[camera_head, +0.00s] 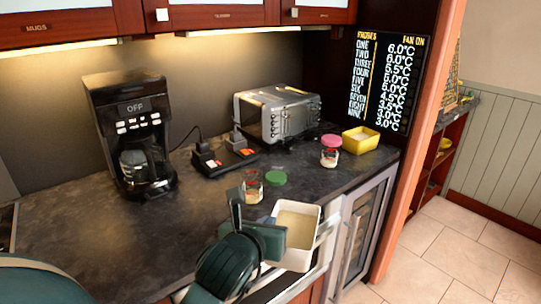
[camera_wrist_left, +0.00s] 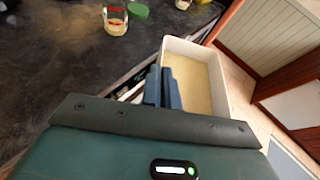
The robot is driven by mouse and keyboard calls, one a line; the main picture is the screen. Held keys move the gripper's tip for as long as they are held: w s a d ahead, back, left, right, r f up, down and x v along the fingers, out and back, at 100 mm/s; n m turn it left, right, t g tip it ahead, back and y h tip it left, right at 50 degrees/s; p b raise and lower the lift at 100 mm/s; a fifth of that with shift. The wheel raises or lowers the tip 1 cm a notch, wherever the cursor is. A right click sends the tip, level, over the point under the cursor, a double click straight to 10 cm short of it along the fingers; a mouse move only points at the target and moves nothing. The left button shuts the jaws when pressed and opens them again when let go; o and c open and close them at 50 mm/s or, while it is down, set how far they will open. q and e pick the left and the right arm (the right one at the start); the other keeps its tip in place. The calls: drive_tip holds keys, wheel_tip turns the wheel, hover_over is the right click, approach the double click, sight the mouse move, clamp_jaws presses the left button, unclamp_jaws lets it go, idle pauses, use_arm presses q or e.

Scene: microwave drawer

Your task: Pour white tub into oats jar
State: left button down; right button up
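The white tub (camera_head: 312,241) is a rectangular open container with pale grainy contents, at the counter's front edge in the head view. It also fills the upper right of the wrist view (camera_wrist_left: 222,82). My left gripper (camera_head: 273,238) is at the tub's left wall. In the wrist view its two blue-grey fingers (camera_wrist_left: 163,84) are close together, one on each side of that wall. The oats jar (camera_head: 252,187) is a small open glass jar with a little pale content, behind and left of the tub; it also shows in the wrist view (camera_wrist_left: 115,20). My right gripper is out of view.
A green lid (camera_head: 276,178) lies beside the jar. A pink-lidded jar (camera_head: 330,152) and a yellow tub (camera_head: 360,140) stand farther right. A coffee maker (camera_head: 130,135), a dark device (camera_head: 224,157) and a toaster (camera_head: 277,113) stand behind. The counter's left front is clear.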

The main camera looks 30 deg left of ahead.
use_arm(q)
drive_tip(key=w+a+r+n+g+y+b, duration=0.35)
drive_tip(key=w+a+n+y+b, duration=0.2)
drive_tip(key=w+a+b, duration=0.45)
drive_tip(key=w+d+r+b, duration=0.2)
drive_tip(key=d+r+b, duration=0.2)
drive_tip(key=b, duration=0.4)
drive_tip(key=shift+w+d+r+t+h, duration=0.15)
drive_tip(key=shift+w+r+t+h, duration=0.25)
drive_tip(key=shift+r, duration=0.5)
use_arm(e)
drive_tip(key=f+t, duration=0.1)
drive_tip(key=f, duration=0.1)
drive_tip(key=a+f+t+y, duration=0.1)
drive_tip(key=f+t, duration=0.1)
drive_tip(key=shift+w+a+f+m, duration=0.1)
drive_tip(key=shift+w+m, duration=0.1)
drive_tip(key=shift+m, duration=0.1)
use_arm(q)
drive_tip(key=shift+n, duration=0.25)
wheel_tip(320, 180, down, 3)
drive_tip(key=shift+b, duration=1.2)
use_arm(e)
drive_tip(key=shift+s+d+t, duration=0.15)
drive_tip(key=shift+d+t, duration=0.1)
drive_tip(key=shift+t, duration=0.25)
